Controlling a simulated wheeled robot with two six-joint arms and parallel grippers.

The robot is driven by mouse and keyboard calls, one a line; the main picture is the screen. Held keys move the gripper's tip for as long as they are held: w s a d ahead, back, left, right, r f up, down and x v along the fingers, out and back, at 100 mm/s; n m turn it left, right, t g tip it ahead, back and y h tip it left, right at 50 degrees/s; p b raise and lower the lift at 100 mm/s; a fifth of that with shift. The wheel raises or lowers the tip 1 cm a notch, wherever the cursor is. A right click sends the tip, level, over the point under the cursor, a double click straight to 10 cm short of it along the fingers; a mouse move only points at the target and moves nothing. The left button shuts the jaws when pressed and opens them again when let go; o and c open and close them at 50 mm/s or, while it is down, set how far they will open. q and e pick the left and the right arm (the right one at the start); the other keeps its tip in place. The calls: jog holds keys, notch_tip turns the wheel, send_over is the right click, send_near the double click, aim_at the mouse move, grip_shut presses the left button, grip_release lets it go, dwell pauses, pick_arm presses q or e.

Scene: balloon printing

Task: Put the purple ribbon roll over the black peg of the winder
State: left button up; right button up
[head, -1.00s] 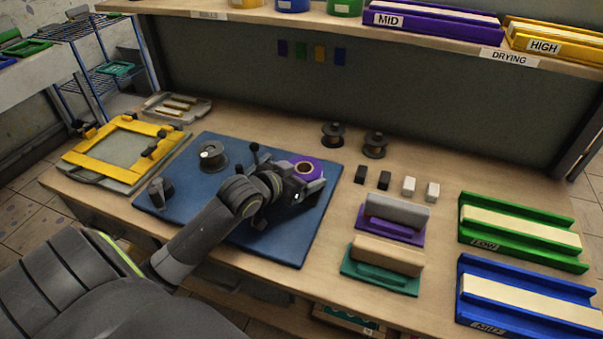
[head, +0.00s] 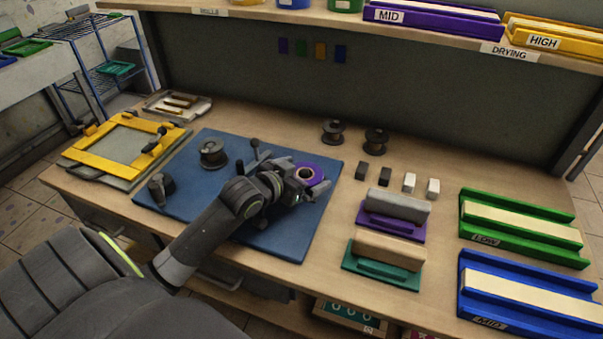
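The purple ribbon roll (head: 318,171), a ring with a tan core, shows at the right part of the blue mat (head: 290,238). My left gripper (head: 298,186) is at the near left side of the roll and covers part of it. I cannot tell whether its fingers are closed on the roll. A dark lever with a ball end (head: 254,146) rises behind my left wrist. It may belong to the winder, which my arm mostly hides, and I cannot make out the black peg. My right gripper is not in view.
A dark spool (head: 212,153) and a dark clamp-like part (head: 160,188) stand on the mat's left side. Two dark spools (head: 332,132) (head: 376,141), small blocks (head: 384,180) and squeegee-like tools (head: 394,206) are behind and right. Green (head: 515,205) and blue (head: 480,285) trays lie farther right.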

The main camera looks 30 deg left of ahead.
pick_arm(q)
jog(key=shift+s+a+f, duration=0.1)
jog(key=shift+s+f, duration=0.15)
jog(key=shift+f, duration=0.35)
jog(key=shift+s+f, duration=0.25)
jog(key=shift+f, duration=0.35)
jog(key=shift+s+r, duration=0.1)
jog(key=shift+s, duration=0.05)
jog(key=v, duration=0.4)
jog(key=r+v, duration=0.1)
jog(key=v, duration=0.4)
jog(key=shift+a+r+p, duration=0.15)
jog(key=shift+a+p, duration=0.05)
jog(key=shift+p, duration=0.2)
jog(key=r+p+v, duration=0.1)
jog(key=p+v, duration=0.1)
jog(key=v, duration=0.5)
jog(key=shift+d+r+p, duration=0.15)
jog(key=shift+r+p, duration=0.05)
jog(key=shift+p, duration=0.2)
